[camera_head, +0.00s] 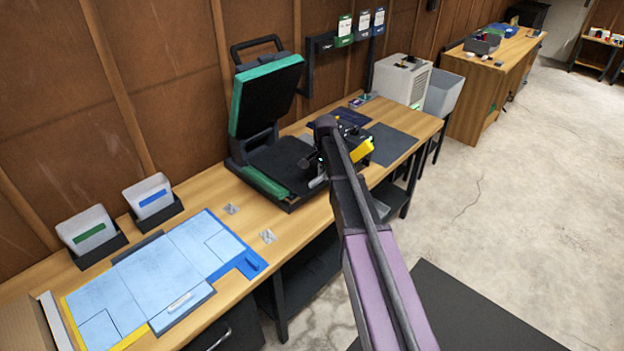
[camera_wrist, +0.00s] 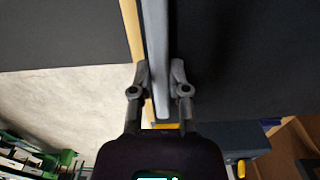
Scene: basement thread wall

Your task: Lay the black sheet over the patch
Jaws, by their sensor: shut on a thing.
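A heat press (camera_head: 275,120) stands open on the bench, its lid tilted up and its black lower bed (camera_head: 280,160) bare where I see it. My gripper (camera_wrist: 158,88) is over the press's right front side in the head view, largely hidden by my arm. In the wrist view its fingers are shut on a long grey bar (camera_wrist: 157,45). A broad black surface (camera_wrist: 240,60) lies right of the bar; I cannot tell whether it is the sheet or the bed. A dark flat sheet (camera_head: 393,144) lies on the bench behind my arm. I cannot make out the patch.
The wooden bench (camera_head: 215,190) runs along the wall. Two white bins (camera_head: 92,228) and a blue layout mat (camera_head: 165,268) are at its left. A white machine (camera_head: 402,80) stands at the far end. Concrete floor (camera_head: 520,200) is open at right, with a dark floor mat (camera_head: 470,315).

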